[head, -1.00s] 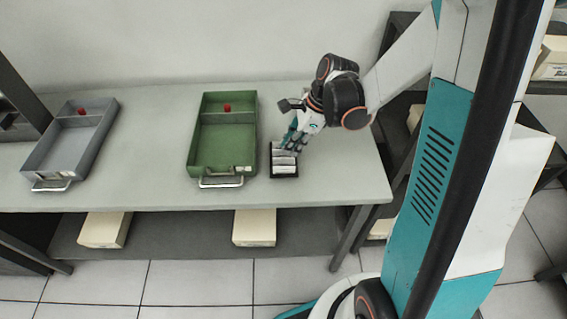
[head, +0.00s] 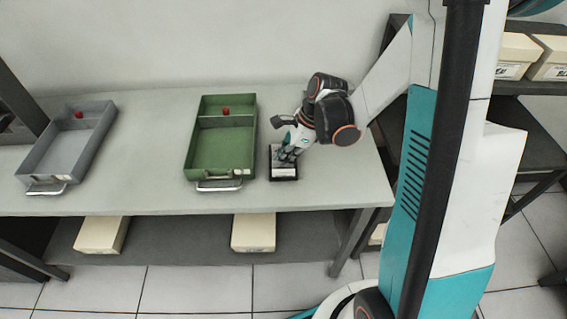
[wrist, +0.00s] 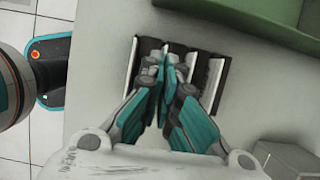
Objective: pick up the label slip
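The label slips are pale strips standing in a small black holder (head: 284,178) on the table, right of the green tray. In the wrist view the dark holder (wrist: 227,75) shows a white slip (wrist: 214,78) at its right, another at its left edge and a narrow pale one (wrist: 165,47) in the middle. My gripper (wrist: 166,68) is over the holder with its fingertips close together at the middle slip. The fingers hide part of the slips, and I cannot tell whether they pinch one. In the head view my gripper (head: 290,152) covers the holder's back part.
A grey tray (head: 98,148) stands at the far left. Cream boxes sit on the shelf below. The table between the trays is clear.

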